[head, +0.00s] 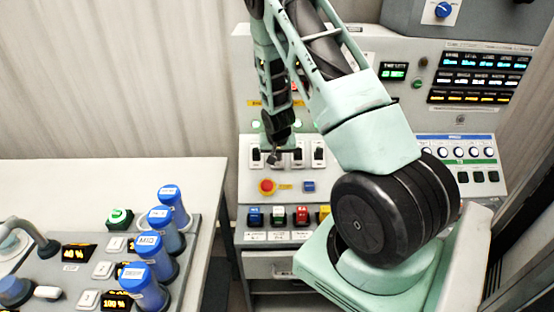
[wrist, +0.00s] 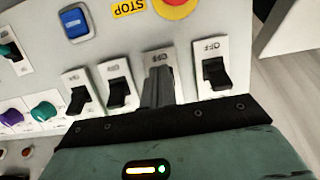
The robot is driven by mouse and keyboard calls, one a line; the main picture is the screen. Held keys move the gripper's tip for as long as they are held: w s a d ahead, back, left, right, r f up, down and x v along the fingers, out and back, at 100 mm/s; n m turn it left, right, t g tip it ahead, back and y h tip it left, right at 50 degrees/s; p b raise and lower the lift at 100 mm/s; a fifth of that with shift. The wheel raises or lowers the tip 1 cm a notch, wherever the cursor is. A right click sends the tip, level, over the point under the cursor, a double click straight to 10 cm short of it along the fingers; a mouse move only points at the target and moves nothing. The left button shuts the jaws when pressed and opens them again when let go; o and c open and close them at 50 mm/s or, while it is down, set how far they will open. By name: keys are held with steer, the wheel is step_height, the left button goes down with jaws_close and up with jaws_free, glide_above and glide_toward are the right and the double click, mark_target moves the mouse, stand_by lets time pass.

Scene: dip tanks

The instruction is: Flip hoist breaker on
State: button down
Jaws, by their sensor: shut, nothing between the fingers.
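A row of black breaker switches on white plates sits on the console's middle panel. In the head view one is at the left end (head: 257,156) and another at the right end (head: 318,154). My gripper (head: 273,157) is shut and empty, at the second plate from the left. In the wrist view my shut fingers (wrist: 157,85) cover most of that plate; whether they touch its lever is hidden. Uncovered breakers show at the right (wrist: 214,76) and at the left (wrist: 118,92) of the fingers. I cannot tell from the labels which is the hoist breaker.
A red emergency stop button (head: 267,186) and a blue button (head: 309,187) are just below the breakers. Coloured switches (head: 278,215) sit lower. A bench with blue-capped cylinders (head: 145,285) stands at the left. Indicator displays (head: 480,77) are at upper right.

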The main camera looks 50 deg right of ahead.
steer(key=shift+s+a+r+p, duration=0.25)
steer(key=shift+s+a+r, duration=0.25)
steer(key=shift+s+a, duration=0.2)
steer(key=shift+s+a+r+p, duration=0.2)
steer(key=shift+s+a+r, duration=0.3)
steer(key=shift+a, duration=0.25)
steer(key=p+v, duration=0.4)
steer(key=v, duration=0.3)
steer(key=shift+w+d+r+p, duration=0.2)
steer(key=shift+d+r+p, duration=0.05)
steer(key=shift+p, duration=0.15)
